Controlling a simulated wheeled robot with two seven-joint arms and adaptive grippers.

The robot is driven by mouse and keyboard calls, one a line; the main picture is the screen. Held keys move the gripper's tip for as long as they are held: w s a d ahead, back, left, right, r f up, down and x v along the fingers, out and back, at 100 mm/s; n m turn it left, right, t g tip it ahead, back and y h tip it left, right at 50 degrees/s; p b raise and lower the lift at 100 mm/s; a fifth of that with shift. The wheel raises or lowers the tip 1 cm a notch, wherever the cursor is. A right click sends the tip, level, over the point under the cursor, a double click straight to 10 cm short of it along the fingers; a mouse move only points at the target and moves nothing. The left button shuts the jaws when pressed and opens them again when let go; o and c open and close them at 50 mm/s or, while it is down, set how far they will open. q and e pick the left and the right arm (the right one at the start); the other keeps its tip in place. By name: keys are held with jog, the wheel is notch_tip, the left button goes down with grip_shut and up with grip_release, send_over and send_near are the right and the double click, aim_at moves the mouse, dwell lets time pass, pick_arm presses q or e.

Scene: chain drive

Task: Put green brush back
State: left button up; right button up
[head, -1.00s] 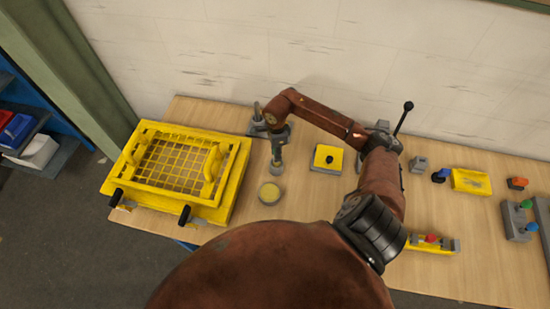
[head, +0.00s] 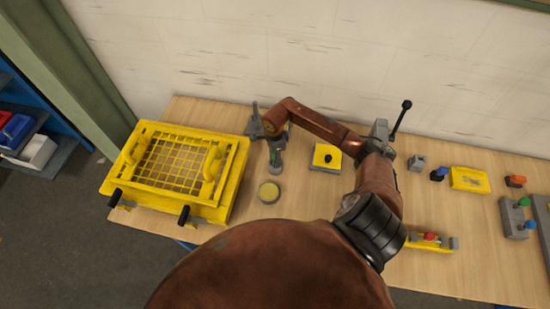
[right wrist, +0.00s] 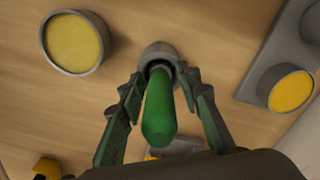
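The green brush (right wrist: 159,108) shows in the right wrist view as a green handle standing in a round grey cup-like holder (right wrist: 158,52). My right gripper (right wrist: 160,84) has one finger on each side of the handle, with a narrow gap visible on both sides, so it looks open around it. In the head view the right gripper (head: 275,152) points down over the same holder (head: 275,169), behind the round yellow-topped dish. The brush's lower end is hidden inside the holder. My left gripper is not in view.
The round dish (head: 269,192) stands close in front of the holder. A yellow plate with a black knob (head: 323,167) lies to the right. Bare wood lies between them.

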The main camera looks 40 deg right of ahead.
jog(key=shift+o, duration=0.3)
jog(key=shift+r, duration=0.3)
notch_tip(320, 180, up, 12)
jog(key=shift+f+b, duration=0.1)
jog(key=shift+b, duration=0.7)
